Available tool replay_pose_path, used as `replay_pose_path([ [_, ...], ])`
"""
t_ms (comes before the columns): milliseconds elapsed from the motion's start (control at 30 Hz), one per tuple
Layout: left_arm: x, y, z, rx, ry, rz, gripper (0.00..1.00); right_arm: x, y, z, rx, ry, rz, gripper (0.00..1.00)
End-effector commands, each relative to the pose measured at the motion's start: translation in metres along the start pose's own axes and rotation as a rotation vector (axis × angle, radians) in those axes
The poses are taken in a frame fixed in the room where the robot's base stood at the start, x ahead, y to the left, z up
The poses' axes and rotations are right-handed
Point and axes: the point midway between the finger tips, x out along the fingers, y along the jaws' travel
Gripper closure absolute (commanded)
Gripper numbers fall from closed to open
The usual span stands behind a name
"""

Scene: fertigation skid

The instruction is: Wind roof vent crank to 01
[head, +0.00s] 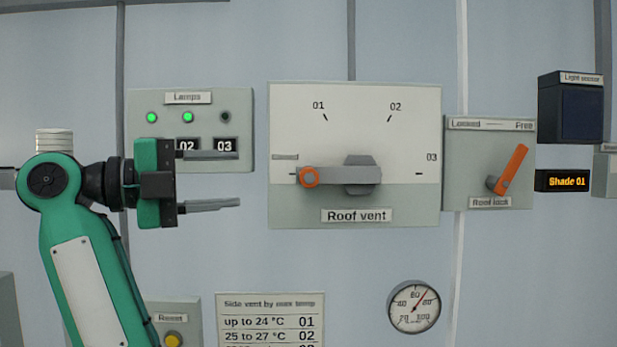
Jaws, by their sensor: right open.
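The roof vent panel (420,205) is in the middle of the head view. Its grey crank (340,175) points left from the hub, with an orange knob (309,177) at its end. The knob is at the left tick, whose small label is unreadable. The 01 mark (318,106) is at upper left, 02 at upper right and 03 at right. My right gripper (238,179) is open and empty, left of the knob and apart from it, its fingers pointing right. My left gripper is not in view.
The roof lock (460,180) is right of the panel, its orange lever (508,169) tilted toward Free. The lamps box (240,100), partly behind my gripper, shows two green lamps lit and one dark. A display (562,181) reads Shade 01. A gauge (414,307) and temperature chart (270,318) are below.

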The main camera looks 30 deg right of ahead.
Motion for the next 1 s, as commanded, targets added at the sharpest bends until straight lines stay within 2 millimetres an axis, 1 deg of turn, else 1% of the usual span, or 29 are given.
replay_pose_path([
  [67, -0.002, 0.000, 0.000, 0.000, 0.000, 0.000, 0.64, 0.003, -0.001, -0.001, -0.002, -0.001, 0.013, 0.52],
  [167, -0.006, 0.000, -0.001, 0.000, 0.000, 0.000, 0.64, 0.013, -0.001, 0.000, -0.003, -0.001, 0.015, 0.52],
  [267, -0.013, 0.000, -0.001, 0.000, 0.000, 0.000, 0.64, 0.031, -0.001, -0.001, -0.003, 0.000, 0.015, 0.52],
  [500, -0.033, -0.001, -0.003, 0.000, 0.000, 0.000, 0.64, 0.084, -0.003, -0.001, 0.000, 0.005, 0.010, 0.52],
  [600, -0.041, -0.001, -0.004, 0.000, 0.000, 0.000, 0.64, 0.103, -0.003, -0.001, 0.000, 0.004, 0.009, 0.52],
  [700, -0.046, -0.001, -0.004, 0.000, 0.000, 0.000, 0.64, 0.118, -0.002, -0.001, 0.000, 0.003, 0.008, 0.52],
  [833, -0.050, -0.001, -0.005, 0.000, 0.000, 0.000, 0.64, 0.131, 0.000, -0.001, -0.001, 0.002, 0.009, 0.52],
  [1000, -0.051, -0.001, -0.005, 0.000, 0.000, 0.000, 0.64, 0.137, 0.002, -0.001, -0.001, 0.000, 0.010, 0.52],
])
